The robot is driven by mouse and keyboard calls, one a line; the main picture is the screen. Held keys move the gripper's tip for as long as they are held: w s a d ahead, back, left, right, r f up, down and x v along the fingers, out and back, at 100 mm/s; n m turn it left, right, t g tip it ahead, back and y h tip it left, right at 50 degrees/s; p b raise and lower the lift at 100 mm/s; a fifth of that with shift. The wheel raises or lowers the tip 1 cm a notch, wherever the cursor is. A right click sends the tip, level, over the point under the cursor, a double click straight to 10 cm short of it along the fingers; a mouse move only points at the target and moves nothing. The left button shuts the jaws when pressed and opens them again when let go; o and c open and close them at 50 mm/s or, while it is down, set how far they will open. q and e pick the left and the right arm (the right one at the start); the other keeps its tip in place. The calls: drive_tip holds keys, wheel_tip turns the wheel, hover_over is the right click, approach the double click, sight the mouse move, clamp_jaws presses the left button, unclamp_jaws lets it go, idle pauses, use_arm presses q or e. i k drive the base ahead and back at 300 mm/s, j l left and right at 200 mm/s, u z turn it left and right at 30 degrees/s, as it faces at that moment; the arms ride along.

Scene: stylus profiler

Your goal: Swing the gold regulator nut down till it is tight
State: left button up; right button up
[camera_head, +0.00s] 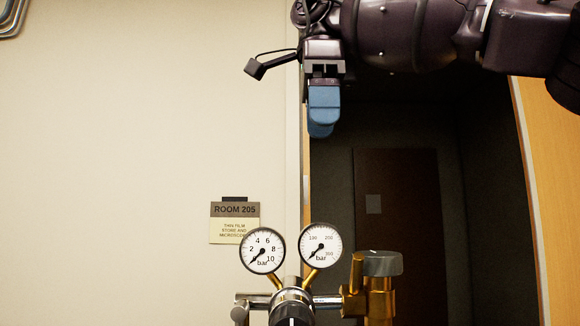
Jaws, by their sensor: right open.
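The gold regulator nut (351,303) is in the head view at the lower right, between the silver regulator body (292,299) and the gold valve (380,302). A gold arm stands up from the nut area, slightly tilted, beside the valve's grey knob (382,263). My right gripper (323,125) has blue fingers pointing down and is high above the gauges, well apart from the nut. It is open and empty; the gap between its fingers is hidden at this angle. My left gripper is not in view.
Two round gauges, the left gauge (263,250) and the right gauge (320,245), rise above the regulator on gold stems. A Room 205 sign (235,222) is on the pale wall behind. The space between my right gripper and the gauges is clear.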

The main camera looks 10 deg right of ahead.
sight(353, 296)
drive_tip(key=k, duration=1)
